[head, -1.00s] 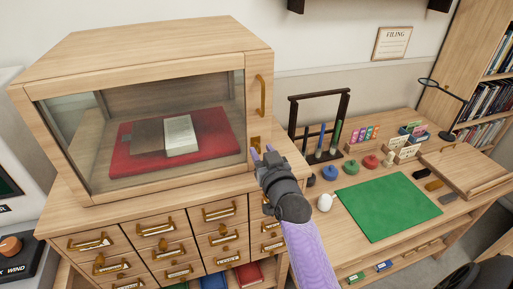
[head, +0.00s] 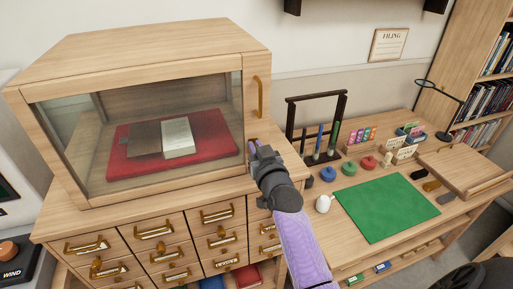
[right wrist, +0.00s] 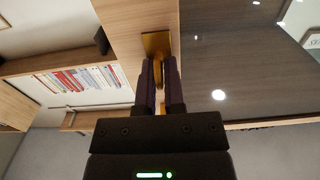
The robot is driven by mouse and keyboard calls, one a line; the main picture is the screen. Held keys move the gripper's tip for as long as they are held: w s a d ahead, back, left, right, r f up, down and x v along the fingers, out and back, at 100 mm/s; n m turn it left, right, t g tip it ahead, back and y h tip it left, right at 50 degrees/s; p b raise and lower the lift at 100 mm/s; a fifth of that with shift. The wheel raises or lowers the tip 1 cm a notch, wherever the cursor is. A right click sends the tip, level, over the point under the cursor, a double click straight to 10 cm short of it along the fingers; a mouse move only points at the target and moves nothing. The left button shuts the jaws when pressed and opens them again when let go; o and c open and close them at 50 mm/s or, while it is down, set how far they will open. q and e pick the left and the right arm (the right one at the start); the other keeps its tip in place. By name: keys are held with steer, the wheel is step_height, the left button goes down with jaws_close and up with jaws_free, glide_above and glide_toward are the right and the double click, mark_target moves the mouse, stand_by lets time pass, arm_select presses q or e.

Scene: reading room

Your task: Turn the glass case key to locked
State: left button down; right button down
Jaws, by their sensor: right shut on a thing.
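The wooden glass case (head: 160,55) stands on the drawer cabinet, its glass front (head: 75,130) closed. A brass handle (head: 260,95) is on the case's right front frame. My right gripper (head: 254,150) is at the lock below that handle and mostly hides it in the head view. In the right wrist view, the brass lock plate (right wrist: 155,41) is just ahead of my right gripper (right wrist: 159,72). Its two dark fingers are shut on the brass key (right wrist: 159,77), which shows as a thin strip between them. My left gripper is not in view.
Inside the case, books lie on a red cushion (head: 225,158). The drawer cabinet (head: 190,222) has brass pulls. On the desk to the right are a green mat (head: 388,208), a white pot (head: 323,204), a dark rack (head: 318,97) and several small coloured items.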

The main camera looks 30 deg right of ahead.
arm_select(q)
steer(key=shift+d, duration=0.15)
arm_select(e)
steer(key=shift+m, duration=0.3)
steer(key=shift+m+p, duration=0.75)
steer(key=shift+m, duration=0.25)
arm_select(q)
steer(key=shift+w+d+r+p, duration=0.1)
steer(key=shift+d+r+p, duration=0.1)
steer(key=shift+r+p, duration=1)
arm_select(e)
steer(key=shift+s+d+f+m+b, duration=0.1)
steer(key=shift+f+m+b, duration=0.05)
steer(key=shift+m, duration=2.4)
steer(key=shift+w+d+f+m+b, duration=0.1)
steer(key=shift+m, duration=2.4)
steer(key=shift+s+d+f+m+b, duration=0.1)
steer(key=shift+f+m+b, duration=0.05)
steer(key=shift+m, duration=2.4)
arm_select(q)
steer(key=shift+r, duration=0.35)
